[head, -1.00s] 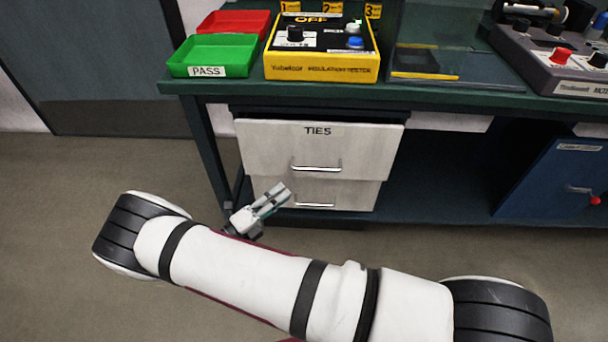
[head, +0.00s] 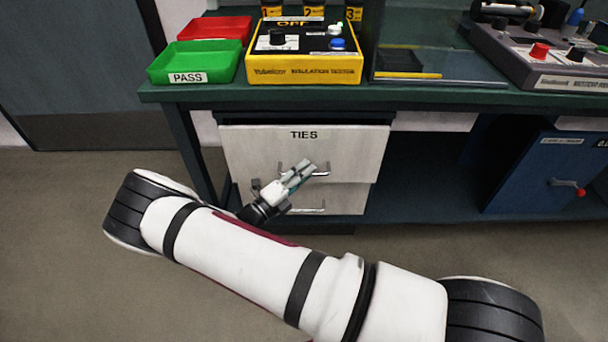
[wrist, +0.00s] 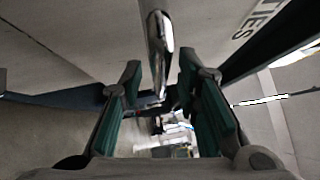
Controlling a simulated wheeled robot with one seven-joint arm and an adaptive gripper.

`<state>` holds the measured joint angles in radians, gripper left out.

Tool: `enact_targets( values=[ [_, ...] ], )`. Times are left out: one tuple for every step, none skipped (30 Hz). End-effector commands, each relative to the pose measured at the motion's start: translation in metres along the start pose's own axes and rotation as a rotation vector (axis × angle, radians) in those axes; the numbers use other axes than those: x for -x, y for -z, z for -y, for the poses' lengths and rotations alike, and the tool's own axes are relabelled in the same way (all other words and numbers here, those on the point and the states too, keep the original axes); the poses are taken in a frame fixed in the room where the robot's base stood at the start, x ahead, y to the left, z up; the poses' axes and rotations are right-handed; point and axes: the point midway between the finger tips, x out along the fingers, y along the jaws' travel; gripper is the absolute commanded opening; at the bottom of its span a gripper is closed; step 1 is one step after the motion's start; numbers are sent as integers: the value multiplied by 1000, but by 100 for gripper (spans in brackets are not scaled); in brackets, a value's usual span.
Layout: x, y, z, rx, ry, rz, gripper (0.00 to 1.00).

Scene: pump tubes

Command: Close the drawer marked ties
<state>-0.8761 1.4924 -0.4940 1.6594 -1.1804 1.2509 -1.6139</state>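The drawer marked TIES (head: 250,150) is the upper of two pale drawers under the bench. Its front stands out from the cabinet, with a dark opening above its top edge. Its metal bar handle (head: 322,172) is partly hidden by my gripper (head: 304,172), which is in front of the lower middle of the drawer front. In the wrist view my gripper (wrist: 160,88) is open, with two green-padded fingers apart. The shiny handle (wrist: 160,40) lies lengthwise ahead, in line with the gap between them. I cannot tell whether anything touches.
A second pale drawer (head: 350,200) is below. On the bench (head: 420,98) stand a yellow tester (head: 305,68), a green PASS tray (head: 195,62) and a red tray (head: 215,28). A blue cabinet (head: 535,180) is at the right. The left floor is clear.

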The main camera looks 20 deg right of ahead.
Motion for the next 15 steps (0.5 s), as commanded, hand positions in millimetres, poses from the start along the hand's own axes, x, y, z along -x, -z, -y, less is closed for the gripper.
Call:
enact_targets(
  values=[
    [-1,0,0,0,0,0,30],
    [-1,0,0,0,0,0,30],
    [-1,0,0,0,0,0,30],
    [-1,0,0,0,0,0,30],
    [-1,0,0,0,0,1,30],
    [-1,0,0,0,0,1,30],
    [-1,0,0,0,0,1,30],
    [-1,0,0,0,0,1,30],
    [-1,0,0,0,0,1,21],
    [-1,0,0,0,0,1,14],
    [-1,0,0,0,0,1,7],
    [-1,0,0,0,0,1,0],
    [-1,0,0,0,0,1,0],
    [-1,0,0,0,0,1,0],
    [-1,0,0,0,0,1,0]
  ],
)
